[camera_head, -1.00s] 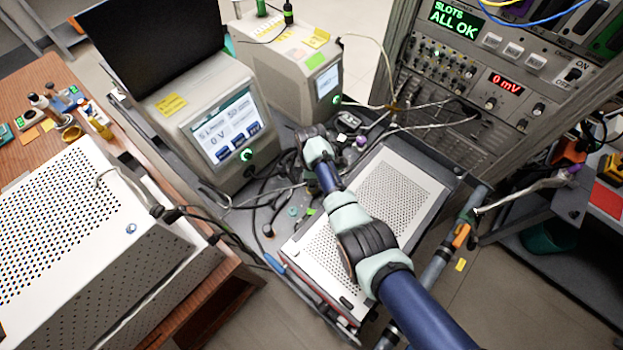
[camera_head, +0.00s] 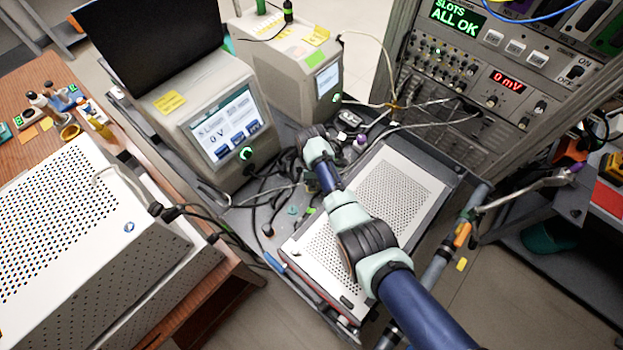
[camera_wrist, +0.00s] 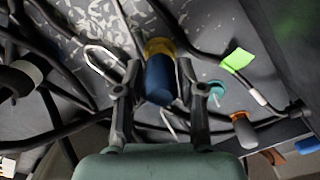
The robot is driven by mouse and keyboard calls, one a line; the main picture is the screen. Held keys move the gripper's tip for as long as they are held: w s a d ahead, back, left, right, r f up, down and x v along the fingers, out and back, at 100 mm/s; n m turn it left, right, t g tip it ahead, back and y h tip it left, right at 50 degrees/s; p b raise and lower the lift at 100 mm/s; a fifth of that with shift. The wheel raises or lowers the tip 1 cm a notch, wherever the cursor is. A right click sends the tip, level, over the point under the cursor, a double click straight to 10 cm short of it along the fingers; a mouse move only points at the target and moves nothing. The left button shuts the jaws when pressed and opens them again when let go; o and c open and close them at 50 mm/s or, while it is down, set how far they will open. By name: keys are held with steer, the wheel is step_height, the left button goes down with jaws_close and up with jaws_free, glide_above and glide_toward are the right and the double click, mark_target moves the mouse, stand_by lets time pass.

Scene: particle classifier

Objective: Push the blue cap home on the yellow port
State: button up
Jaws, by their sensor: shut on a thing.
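The blue cap (camera_wrist: 159,80) is in the wrist view, between the two fingers of my gripper (camera_wrist: 159,66), which is shut on it. The yellow port (camera_wrist: 160,46) shows just beyond the cap, in line with it. The cap's far end meets or overlaps the yellow ring in this view. I cannot tell how deep it sits on the port. In the head view my arm reaches over the white perforated case to the cable area, and its wrist hides the gripper, the cap and the port.
In the wrist view, black cables (camera_wrist: 75,125) crowd the left. A teal cap (camera_wrist: 216,88), a green tag (camera_wrist: 238,60) and an orange-brown connector (camera_wrist: 243,130) lie to the right. In the head view, the white perforated case (camera_head: 405,190) lies under my arm, and a screen instrument (camera_head: 205,95) stands left.

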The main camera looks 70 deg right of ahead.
steer(key=shift+f+b, duration=0.65)
steer(key=shift+f, duration=0.3)
steer(key=o, duration=1.1)
steer(key=shift+r, duration=0.1)
steer(key=shift+r, duration=0.1)
step_height(320, 180, up, 12)
steer(key=shift+f, duration=0.1)
